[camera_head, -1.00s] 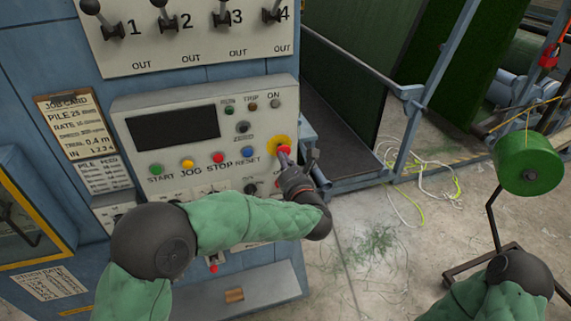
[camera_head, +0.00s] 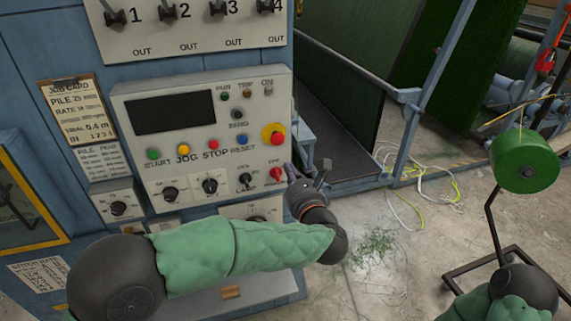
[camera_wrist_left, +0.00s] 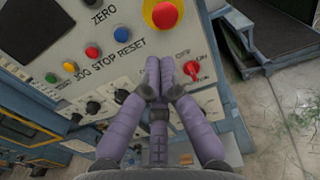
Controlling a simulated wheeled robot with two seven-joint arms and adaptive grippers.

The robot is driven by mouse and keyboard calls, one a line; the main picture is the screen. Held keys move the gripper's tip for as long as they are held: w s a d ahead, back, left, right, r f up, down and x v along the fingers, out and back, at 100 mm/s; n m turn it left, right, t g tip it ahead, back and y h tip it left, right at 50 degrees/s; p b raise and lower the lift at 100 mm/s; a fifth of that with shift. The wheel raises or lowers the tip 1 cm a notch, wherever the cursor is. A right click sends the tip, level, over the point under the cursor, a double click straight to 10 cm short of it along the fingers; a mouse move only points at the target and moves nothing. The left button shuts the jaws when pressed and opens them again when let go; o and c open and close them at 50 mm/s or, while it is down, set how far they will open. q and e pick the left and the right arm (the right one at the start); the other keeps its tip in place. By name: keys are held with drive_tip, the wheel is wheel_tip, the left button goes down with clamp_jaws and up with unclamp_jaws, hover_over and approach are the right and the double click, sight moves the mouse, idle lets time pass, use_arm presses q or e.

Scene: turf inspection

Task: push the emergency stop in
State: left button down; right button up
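The emergency stop (camera_head: 273,134) is a red round button on a yellow disc at the right end of the grey control panel (camera_head: 130,93). It also shows at the top of the left wrist view (camera_wrist_left: 165,13). I cannot tell how far in its cap sits. My left gripper (camera_head: 289,168) is below and right of it, apart from it, near the panel's right edge. In the left wrist view its fingertips (camera_wrist_left: 160,63) are together with nothing between them, just left of a red rotary switch (camera_wrist_left: 191,69). My right gripper is out of view.
Green, yellow, red and blue buttons (camera_head: 183,149) and black knobs (camera_head: 171,193) sit left of the emergency stop. Levers (camera_head: 167,10) stand above the panel. A metal frame (camera_head: 408,140) and a green spool on a stand (camera_head: 526,160) are at the right.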

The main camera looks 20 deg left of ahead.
use_arm(q)
drive_tip(key=shift+v, duration=0.95)
drive_tip(key=w+d+f+m+h+b, duration=0.1)
drive_tip(key=w+f+m+h+b, duration=0.15)
drive_tip(key=f+m, duration=0.6)
drive_tip(key=w+d+f+m+h+b, duration=0.1)
drive_tip(key=w+f+m+h, duration=0.3)
drive_tip(key=f, duration=0.7)
drive_tip(key=s+f+m+g+h+b, duration=0.1)
drive_tip(key=s+f+m+g+b, duration=0.15)
drive_tip(key=f+m, duration=0.6)
drive_tip(key=s+f+m+g+h+b, duration=0.15)
drive_tip(key=s+f+m, duration=0.25)
drive_tip(key=f, duration=0.9)
drive_tip(key=s+d+f+m+g+h+b, duration=0.1)
drive_tip(key=s+f+m+g, duration=0.4)
drive_tip(key=s+f, duration=0.6)
drive_tip(key=s+d+f+m+g+h+b, duration=0.2)
drive_tip(key=s+f+m+g+h+b, duration=0.1)
drive_tip(key=s+f+m, duration=0.7)
drive_tip(key=s+f+g+h, duration=0.1)
drive_tip(key=s+f+g, duration=0.1)
drive_tip(key=s, duration=0.2)
drive_tip(key=shift+s+d+f+g, duration=0.15)
drive_tip(key=shift+s+f+g, duration=0.15)
drive_tip(key=shift+s, duration=0.05)
